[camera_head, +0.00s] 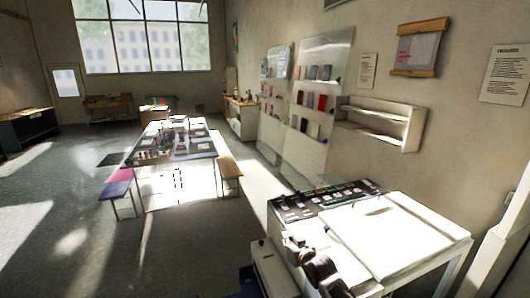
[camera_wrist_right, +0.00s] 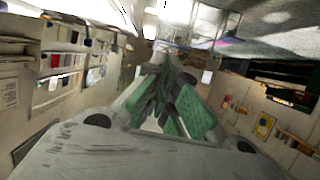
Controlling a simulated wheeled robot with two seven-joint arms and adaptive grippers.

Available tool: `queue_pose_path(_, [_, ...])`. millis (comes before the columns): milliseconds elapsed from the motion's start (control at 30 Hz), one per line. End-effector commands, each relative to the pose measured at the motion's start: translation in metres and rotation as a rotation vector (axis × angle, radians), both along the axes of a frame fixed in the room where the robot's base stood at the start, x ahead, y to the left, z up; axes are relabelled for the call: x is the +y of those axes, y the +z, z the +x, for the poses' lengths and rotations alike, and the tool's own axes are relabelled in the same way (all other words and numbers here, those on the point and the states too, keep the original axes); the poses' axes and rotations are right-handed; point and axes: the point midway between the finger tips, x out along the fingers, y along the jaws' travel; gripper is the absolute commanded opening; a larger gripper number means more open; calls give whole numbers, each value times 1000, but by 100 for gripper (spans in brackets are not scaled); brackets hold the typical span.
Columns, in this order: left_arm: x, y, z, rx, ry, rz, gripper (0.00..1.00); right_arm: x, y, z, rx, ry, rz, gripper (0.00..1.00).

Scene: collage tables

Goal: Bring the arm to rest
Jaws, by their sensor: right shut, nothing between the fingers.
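My right arm comes in at the bottom of the head view, beside the white-topped table (camera_head: 395,232). My right gripper (camera_head: 293,242) is small and dark there, in front of the table's left end, and its fingers are hard to make out. In the right wrist view my right gripper (camera_wrist_right: 170,78) shows its green-padded fingers drawn together, with nothing held between them. I cannot tell from the head view whether the arm touches the table. My left gripper is in neither view.
A dark tray of small items (camera_head: 325,199) lies along the table's back edge. A white wall shelf (camera_head: 380,122) and display boards (camera_head: 318,85) stand behind. A long worktable with benches (camera_head: 228,168) is further off. The floor (camera_head: 190,255) left of my arm is open.

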Motion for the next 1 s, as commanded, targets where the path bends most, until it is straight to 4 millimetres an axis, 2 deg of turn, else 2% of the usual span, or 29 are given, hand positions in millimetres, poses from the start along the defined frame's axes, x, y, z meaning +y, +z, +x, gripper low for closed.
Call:
queue_pose_path(367, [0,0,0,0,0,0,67,-5,-25,-39,92,-13,-25,0])
queue_pose_path(700, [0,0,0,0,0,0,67,-24,-59,-110,253,-40,-78,0])
queue_pose_path(1000, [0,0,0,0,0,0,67,-47,-80,-178,400,-67,-131,0])
